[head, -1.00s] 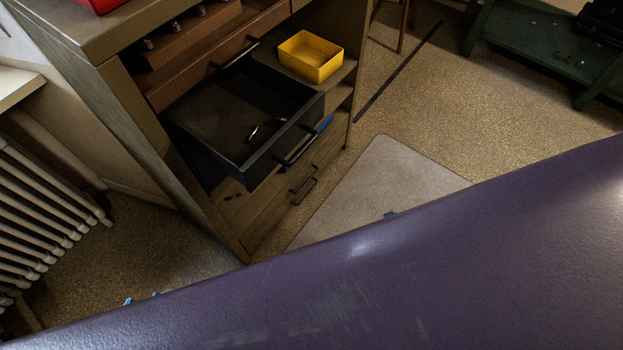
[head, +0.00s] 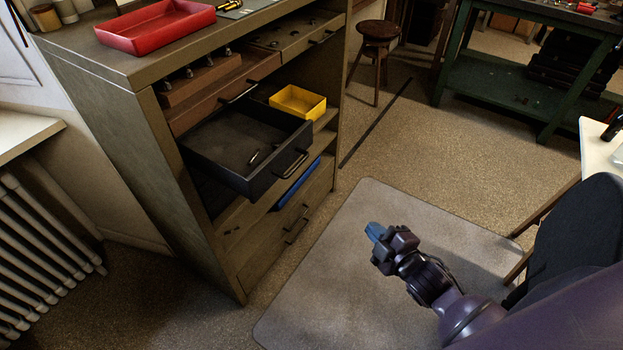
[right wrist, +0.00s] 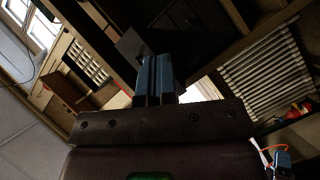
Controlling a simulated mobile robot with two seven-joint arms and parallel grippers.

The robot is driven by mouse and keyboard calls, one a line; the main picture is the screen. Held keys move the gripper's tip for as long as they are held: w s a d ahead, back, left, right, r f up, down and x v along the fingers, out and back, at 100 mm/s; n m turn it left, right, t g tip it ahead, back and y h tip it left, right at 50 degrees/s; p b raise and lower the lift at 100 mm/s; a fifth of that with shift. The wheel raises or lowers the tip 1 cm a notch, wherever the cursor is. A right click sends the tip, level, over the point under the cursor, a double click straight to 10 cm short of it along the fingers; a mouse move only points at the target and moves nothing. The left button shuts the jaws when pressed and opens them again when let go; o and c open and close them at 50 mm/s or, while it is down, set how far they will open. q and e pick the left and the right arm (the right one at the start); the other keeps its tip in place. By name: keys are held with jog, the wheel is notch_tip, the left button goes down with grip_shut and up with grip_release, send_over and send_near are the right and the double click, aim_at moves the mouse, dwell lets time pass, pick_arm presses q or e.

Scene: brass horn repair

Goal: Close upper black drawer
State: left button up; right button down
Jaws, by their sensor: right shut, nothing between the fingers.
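The black drawer (head: 273,173) is pulled well out of the olive cabinet (head: 160,150). It has a bar handle on its front and a small metal piece lies inside. My right gripper (head: 373,232) is shut and empty. In the head view it is above the grey mat, to the right of and below the drawer front, clearly apart from it. Its blue fingers (right wrist: 154,78) are together in the right wrist view, with a dark shape beyond them that I cannot surely identify. My left gripper is not in view.
A brown drawer (head: 220,95) above also stands partly out. A yellow bin (head: 299,103) sits on a shelf right of the black drawer. A red tray (head: 157,27) is on the cabinet top. A stool (head: 377,32) stands behind. The grey mat (head: 330,260) is clear floor.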

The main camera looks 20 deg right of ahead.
aim_at(239, 147)
pick_arm(q)
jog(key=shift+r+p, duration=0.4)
jog(key=shift+p, duration=0.15)
pick_arm(e)
jog(key=w+a+r+n+y, duration=0.4)
jog(key=w+n, duration=0.3)
jog(key=n, duration=0.8)
jog(key=w+a+r+n+y, duration=0.4)
jog(key=w+a+n, duration=0.3)
jog(key=n, duration=0.7)
jog(key=shift+w+r+n+t+y, duration=0.15)
jog(key=shift+r+n+t+y, duration=0.2)
jog(key=shift+y, duration=0.45)
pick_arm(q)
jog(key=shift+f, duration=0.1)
pick_arm(e)
jog(key=shift+w, duration=0.1)
